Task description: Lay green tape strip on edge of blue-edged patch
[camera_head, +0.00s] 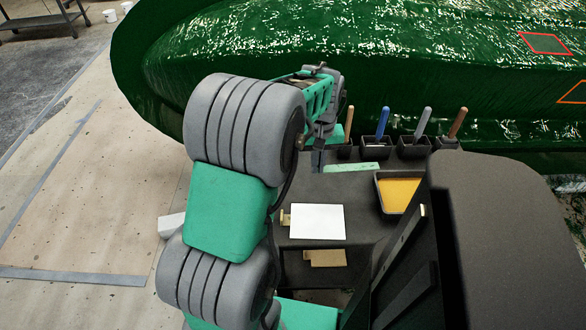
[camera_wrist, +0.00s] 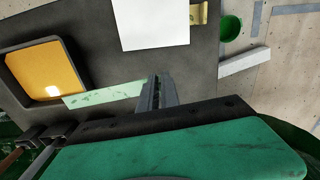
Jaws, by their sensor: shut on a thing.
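The green tape strip (camera_head: 355,167) is a pale, flat band near the tool cups in the head view. It also shows in the wrist view (camera_wrist: 100,95), running left from my fingers. My gripper (camera_head: 318,160) is shut on one end of the strip; the fingers also show in the wrist view (camera_wrist: 156,92). The strip is over the dark tray top; I cannot tell whether it touches that surface. No blue-edged patch shows in either view. The dark green hull (camera_head: 320,40) carries a red-edged patch (camera_head: 545,43) and an orange-edged patch (camera_head: 575,93) at the right.
Dark cups with upright handled tools (camera_head: 380,146) stand along the tray's hull side. A yellow-filled pan (camera_head: 398,193) and a white sheet (camera_head: 317,222) lie on the tray. A small tan piece (camera_head: 326,258) lies lower down. Open floor is at the left.

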